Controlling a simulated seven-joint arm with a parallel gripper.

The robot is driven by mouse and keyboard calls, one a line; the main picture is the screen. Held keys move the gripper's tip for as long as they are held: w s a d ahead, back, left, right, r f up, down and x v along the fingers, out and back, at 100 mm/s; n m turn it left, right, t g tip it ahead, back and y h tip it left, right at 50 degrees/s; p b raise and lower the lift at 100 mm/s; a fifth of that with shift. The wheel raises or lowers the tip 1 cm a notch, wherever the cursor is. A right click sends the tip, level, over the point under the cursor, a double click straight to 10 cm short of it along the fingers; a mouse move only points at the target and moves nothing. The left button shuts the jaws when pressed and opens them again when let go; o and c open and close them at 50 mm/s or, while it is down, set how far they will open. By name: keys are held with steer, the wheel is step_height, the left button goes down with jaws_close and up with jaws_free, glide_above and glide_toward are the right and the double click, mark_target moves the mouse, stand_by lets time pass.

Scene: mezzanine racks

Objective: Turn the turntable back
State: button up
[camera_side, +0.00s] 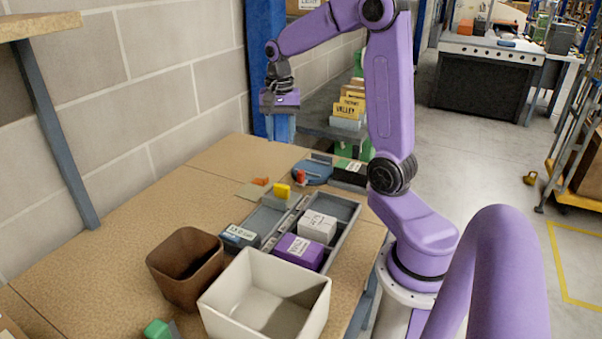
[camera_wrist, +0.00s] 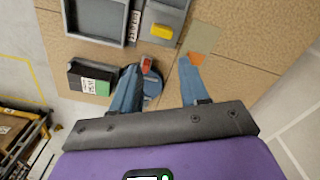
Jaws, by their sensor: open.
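The turntable (camera_side: 316,175) is a blue round disc at the far end of the table, with a red knob (camera_side: 300,176) standing near its edge. In the wrist view the turntable (camera_wrist: 152,86) is partly hidden behind my left finger, and its red knob (camera_wrist: 147,63) shows just beside that fingertip. My gripper (camera_side: 281,136) is open and empty, pointing down well above the far end of the table.
A grey divided tray (camera_side: 335,205) holds a white box (camera_side: 318,227) and a purple box (camera_side: 299,251). A yellow block (camera_side: 283,190), an orange piece (camera_side: 260,181) and a black-and-green box (camera_side: 350,172) sit near the turntable. A brown bin (camera_side: 185,265) and white bin (camera_side: 245,275) stand nearer.

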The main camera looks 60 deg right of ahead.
mark_target(301, 171)
steer(key=s+d+m, duration=0.1)
steer(key=d+m, duration=0.4)
steer(key=d, duration=0.4)
step_height(301, 171, down, 17)
steer(key=shift+d+f, duration=0.1)
steer(key=shift+f, duration=0.05)
jaws_close()
